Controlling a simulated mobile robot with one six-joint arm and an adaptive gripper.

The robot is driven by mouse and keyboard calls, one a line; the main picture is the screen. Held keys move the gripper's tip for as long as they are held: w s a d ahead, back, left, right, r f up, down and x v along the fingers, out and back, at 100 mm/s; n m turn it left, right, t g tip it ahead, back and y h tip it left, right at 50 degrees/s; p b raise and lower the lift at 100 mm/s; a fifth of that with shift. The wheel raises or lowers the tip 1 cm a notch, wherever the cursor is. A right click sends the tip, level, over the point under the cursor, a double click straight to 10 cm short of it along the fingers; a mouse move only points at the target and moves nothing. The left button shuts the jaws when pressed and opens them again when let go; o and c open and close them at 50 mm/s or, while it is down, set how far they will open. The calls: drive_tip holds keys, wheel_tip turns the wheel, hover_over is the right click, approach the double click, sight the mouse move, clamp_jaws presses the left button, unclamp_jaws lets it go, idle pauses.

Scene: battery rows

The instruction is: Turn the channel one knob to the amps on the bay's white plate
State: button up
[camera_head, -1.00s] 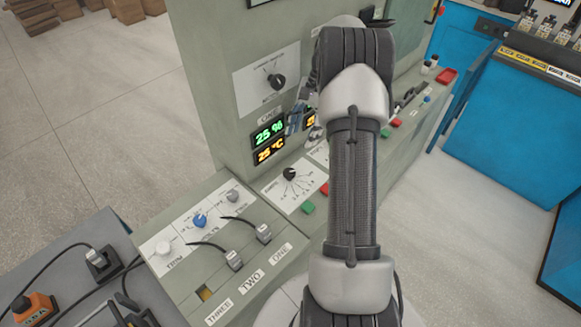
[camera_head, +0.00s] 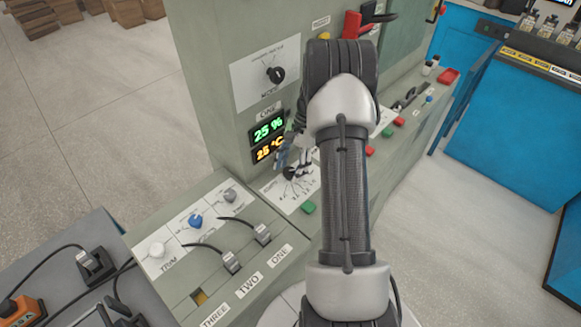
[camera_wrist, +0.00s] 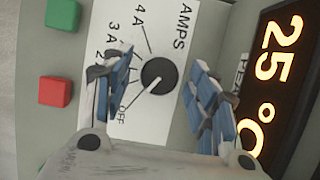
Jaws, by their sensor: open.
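The black channel one knob (camera_wrist: 159,75) sits on a white dial plate (camera_wrist: 172,128) marked AMPS, with OFF, 2, 3 A and 4 A readable. A pale line on the knob appears to point toward OFF. In the head view, the knob (camera_head: 290,173) is partly covered by my gripper (camera_head: 297,158). In the wrist view, my gripper (camera_wrist: 160,90) is open, with one blue-padded finger on each side of the knob and gaps between. I cannot identify the bay's white plate with its amps figure; a small label (camera_head: 321,22) high on the panel is unreadable.
A green button (camera_wrist: 62,13) and a red button (camera_wrist: 55,91) stand beside the dial. A mode knob (camera_head: 275,74) is above. White, blue and grey knobs and cables lie to the left.

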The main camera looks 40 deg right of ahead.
drive_tip(key=shift+c, duration=0.3)
drive_tip(key=c, duration=1)
